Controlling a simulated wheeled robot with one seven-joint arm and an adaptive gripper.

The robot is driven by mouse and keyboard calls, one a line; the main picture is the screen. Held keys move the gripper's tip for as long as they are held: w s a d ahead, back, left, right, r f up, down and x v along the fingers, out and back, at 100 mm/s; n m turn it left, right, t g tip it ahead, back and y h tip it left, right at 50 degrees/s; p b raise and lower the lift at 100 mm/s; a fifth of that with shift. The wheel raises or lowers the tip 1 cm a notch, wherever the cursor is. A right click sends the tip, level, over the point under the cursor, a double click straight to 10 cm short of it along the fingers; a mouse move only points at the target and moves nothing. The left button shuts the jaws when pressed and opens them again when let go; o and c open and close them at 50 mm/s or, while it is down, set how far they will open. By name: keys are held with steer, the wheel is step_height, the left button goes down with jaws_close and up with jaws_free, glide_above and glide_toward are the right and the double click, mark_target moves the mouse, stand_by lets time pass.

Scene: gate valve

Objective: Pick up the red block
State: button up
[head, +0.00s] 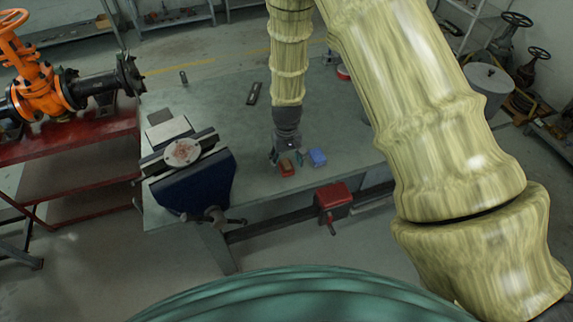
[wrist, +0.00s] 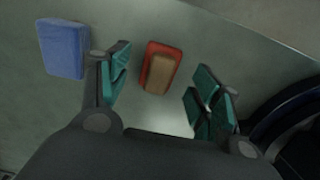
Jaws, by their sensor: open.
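The red block (head: 287,168) lies on the grey-green workbench near its front edge. In the wrist view the red block (wrist: 163,68) shows a red edge and a tan-brown face. My gripper (head: 286,157) points down just above and beside the block. In the wrist view my gripper (wrist: 160,98) is open and empty, with its teal-padded fingers apart. The block shows between the two fingers, slightly beyond their tips in the picture. I cannot tell the exact height gap.
A blue block (head: 317,157) lies close to the right of the red block. A dark blue vise (head: 196,185) with a round flange on top stands left on the workbench (head: 345,135). A red box with a handle (head: 333,196) hangs below the front edge. An orange gate valve (head: 35,75) stands far left.

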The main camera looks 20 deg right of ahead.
steer(key=shift+f+p, duration=0.35)
steer(key=shift+f, duration=0.95)
steer(key=c, duration=1.1)
